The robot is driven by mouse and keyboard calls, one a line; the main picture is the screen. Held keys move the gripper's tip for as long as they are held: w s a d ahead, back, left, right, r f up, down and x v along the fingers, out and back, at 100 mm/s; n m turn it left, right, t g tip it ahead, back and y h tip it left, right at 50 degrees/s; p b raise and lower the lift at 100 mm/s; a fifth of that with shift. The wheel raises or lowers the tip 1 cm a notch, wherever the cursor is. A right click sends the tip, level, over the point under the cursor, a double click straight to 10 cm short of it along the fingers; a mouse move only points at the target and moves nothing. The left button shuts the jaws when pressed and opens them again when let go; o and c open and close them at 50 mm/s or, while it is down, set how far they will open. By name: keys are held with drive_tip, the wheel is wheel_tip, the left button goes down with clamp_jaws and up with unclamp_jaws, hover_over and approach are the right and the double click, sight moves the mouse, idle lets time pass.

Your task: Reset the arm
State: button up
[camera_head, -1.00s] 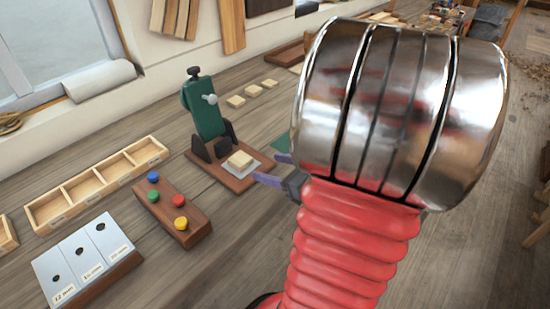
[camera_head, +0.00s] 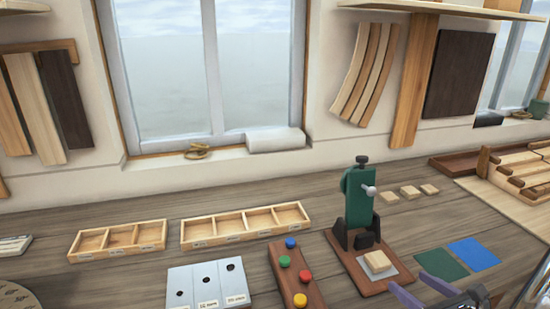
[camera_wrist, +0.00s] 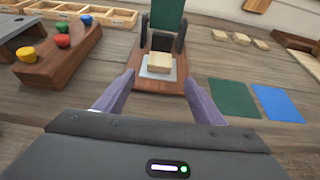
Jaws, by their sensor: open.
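My gripper (camera_wrist: 161,100) is open and empty. Its two purple fingers stand apart in the wrist view, in front of the green press (camera_wrist: 166,18) and its wooden base. A small wooden block (camera_wrist: 159,60) lies on the pale plate of that base, beyond the fingertips and not between them. In the head view my gripper (camera_head: 422,290) shows only in part at the bottom right edge. The green press (camera_head: 358,200) stands upright behind it, with the block (camera_head: 377,261) on its plate.
A board with coloured knobs (camera_head: 296,276) and a gauge plate with holes (camera_head: 207,285) lie left of the press. Divided wooden trays (camera_head: 247,224) stand behind them. Green (camera_head: 441,264) and blue (camera_head: 474,254) sheets lie right. Three small blocks (camera_head: 410,192) lie behind.

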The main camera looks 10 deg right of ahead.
drive_tip(key=a+r+n+g+y, duration=0.2)
drive_tip(key=a+n+g+y, duration=0.45)
drive_tip(key=a+n, duration=1.5)
drive_tip(key=s+a+r+n+g+h, duration=0.1)
drive_tip(key=s+a+r+n+h, duration=0.3)
drive_tip(key=n, duration=1)
wheel_tip(320, 180, up, 3)
drive_tip(key=a+h, duration=0.2)
drive_tip(key=h, duration=0.1)
drive_tip(key=shift+a, duration=0.15)
drive_tip(key=shift+s+g, duration=0.1)
drive_tip(key=shift+g, duration=0.15)
drive_tip(key=shift+c, duration=0.4)
